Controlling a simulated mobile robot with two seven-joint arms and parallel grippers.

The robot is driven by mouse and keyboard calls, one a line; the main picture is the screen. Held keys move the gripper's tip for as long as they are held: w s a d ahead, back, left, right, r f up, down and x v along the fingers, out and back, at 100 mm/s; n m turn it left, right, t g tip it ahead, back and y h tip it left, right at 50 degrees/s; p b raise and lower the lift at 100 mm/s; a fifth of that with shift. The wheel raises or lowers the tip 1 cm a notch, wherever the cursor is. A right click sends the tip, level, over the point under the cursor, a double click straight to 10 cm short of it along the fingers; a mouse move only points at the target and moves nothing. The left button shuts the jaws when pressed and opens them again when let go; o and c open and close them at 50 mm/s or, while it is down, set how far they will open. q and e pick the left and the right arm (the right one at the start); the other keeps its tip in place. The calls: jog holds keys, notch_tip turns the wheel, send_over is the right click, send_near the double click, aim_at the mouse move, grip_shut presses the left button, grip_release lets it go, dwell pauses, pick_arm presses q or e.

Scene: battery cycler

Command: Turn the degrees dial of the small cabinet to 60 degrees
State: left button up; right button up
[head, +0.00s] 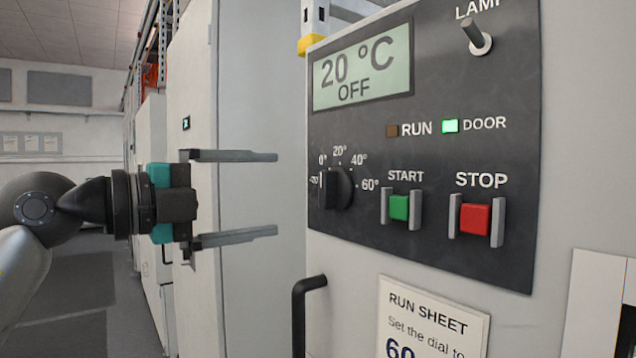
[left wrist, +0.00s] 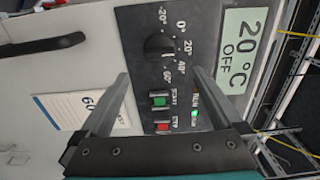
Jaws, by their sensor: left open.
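The degrees dial (head: 336,188) is a black knob on the dark control panel of the small cabinet, with marks around it up to 60° at its right. It also shows in the left wrist view (left wrist: 158,47), beyond my fingertips. I cannot tell for certain which mark its pointer faces. The display (head: 361,70) above reads "20 °C OFF". My left gripper (head: 277,194) is open and empty, with its two fingers one above the other, pointing at the panel. It is left of the dial and apart from it. My right gripper is not in view.
Green START (head: 399,207) and red STOP (head: 475,218) buttons sit between guards right of the dial. A lamp switch (head: 476,37) sticks out above. A black door handle (head: 306,300) and a run sheet (head: 432,318) are below. The green DOOR light (head: 450,126) is lit.

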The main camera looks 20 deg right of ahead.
aim_at(321, 190)
pick_arm(q)
jog(key=p+x, duration=0.2)
jog(key=x, duration=0.7)
jog(key=shift+w+d, duration=0.15)
jog(key=shift+d, duration=0.1)
jog(key=shift+c, duration=0.2)
jog(key=c, duration=1.3)
